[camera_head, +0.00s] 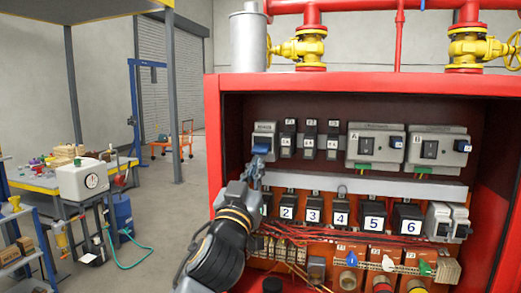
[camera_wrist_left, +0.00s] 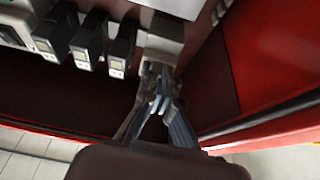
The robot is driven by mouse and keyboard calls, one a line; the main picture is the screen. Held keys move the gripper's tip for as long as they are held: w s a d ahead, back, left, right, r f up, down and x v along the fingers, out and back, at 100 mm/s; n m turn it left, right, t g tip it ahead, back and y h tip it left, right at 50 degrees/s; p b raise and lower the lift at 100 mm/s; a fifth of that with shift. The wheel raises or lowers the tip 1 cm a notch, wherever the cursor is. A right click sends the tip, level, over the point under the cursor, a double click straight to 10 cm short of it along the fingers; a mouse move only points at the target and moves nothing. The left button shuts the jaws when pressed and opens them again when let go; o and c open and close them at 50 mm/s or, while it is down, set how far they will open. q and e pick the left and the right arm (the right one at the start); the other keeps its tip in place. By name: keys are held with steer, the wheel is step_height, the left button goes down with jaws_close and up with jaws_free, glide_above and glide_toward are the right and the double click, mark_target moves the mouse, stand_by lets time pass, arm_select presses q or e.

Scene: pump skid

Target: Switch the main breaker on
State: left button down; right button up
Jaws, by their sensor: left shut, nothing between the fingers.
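The main breaker (camera_head: 265,132) is a light grey block with a dark label at the upper left inside the open red cabinet. A blue piece, which looks like its lever (camera_head: 261,149), sits at its lower front. In the left wrist view the breaker (camera_wrist_left: 163,45) is a pale block just beyond the fingertips. My left gripper (camera_head: 256,171) is shut and empty. Its tips are just below the blue lever; I cannot tell if they touch it. The wrist view shows the gripper (camera_wrist_left: 157,88) with its fingers together, hiding the lever. My right gripper is not in view.
Small black breakers (camera_head: 309,140) stand close to the right of the main breaker, then two grey switch units (camera_head: 375,147). A grey duct (camera_head: 365,186) and a row of numbered relays (camera_head: 340,212) lie below. The red cabinet side wall (camera_head: 214,150) is close on the left.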

arm_select(q)
steer(key=shift+r, duration=0.2)
steer(key=shift+s+a+r+p, duration=0.1)
steer(key=shift+s+r+p, duration=0.1)
steer(key=shift+r+p, duration=0.7)
steer(key=shift+r, duration=0.2)
steer(key=shift+w+f, duration=0.1)
steer(key=shift+f, duration=0.05)
steer(key=shift+s+f, duration=0.1)
steer(key=shift+s, duration=0.25)
steer(key=s+a, duration=0.2)
steer(key=s, duration=0.4)
steer(key=shift+f, duration=0.15)
steer(key=shift+w+f, duration=0.1)
steer(key=shift+w, duration=0.05)
